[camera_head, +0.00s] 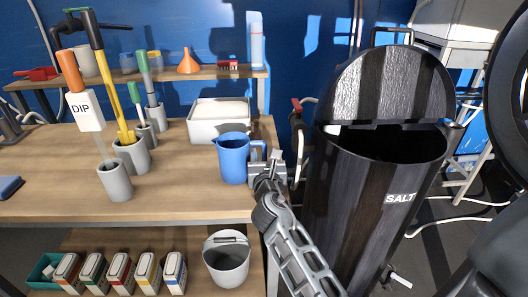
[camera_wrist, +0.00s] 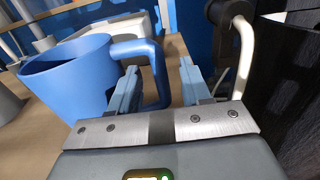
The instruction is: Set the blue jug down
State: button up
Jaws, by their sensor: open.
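The blue jug (camera_head: 231,160) stands upright on the wooden bench near its right end, with its handle to the right. In the wrist view the jug (camera_wrist: 72,80) fills the left side. My gripper (camera_head: 268,168) is at the handle side of the jug. In the wrist view my gripper (camera_wrist: 160,82) is open, with the outer part of the handle between its two fingers. The left finger reaches into the handle loop and the right finger is clear of the handle. Whether a finger touches the handle cannot be told.
A white tray (camera_head: 218,125) stands behind the jug. A grey holder (camera_head: 115,182) with a DIP-labelled tool stands to the left. A tall black salt bin (camera_head: 345,200) with its lid raised stands right of the bench. The bench (camera_head: 185,195) is clear left of the jug.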

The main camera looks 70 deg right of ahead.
jog(key=b+v, duration=0.1)
jog(key=v, duration=0.8)
jog(key=shift+a+f, duration=0.1)
jog(key=shift+a, duration=0.1)
jog(key=s+a+f+m+t+y, duration=0.25)
jog(key=a+m+y, duration=0.25)
jog(key=a, duration=0.6)
jog(key=s+a+f+m+t+y, duration=0.25)
jog(key=a+m+t+y, duration=0.2)
jog(key=a, duration=0.75)
jog(key=s+a+r+m+y, duration=0.3)
jog(key=s+m, duration=0.3)
jog(key=s+a+r+m+t+y, duration=0.1)
jog(key=s+a+r+m+y, duration=0.3)
jog(key=m, duration=0.3)
jog(key=shift+s, duration=0.9)
jog(key=shift+c, duration=0.5)
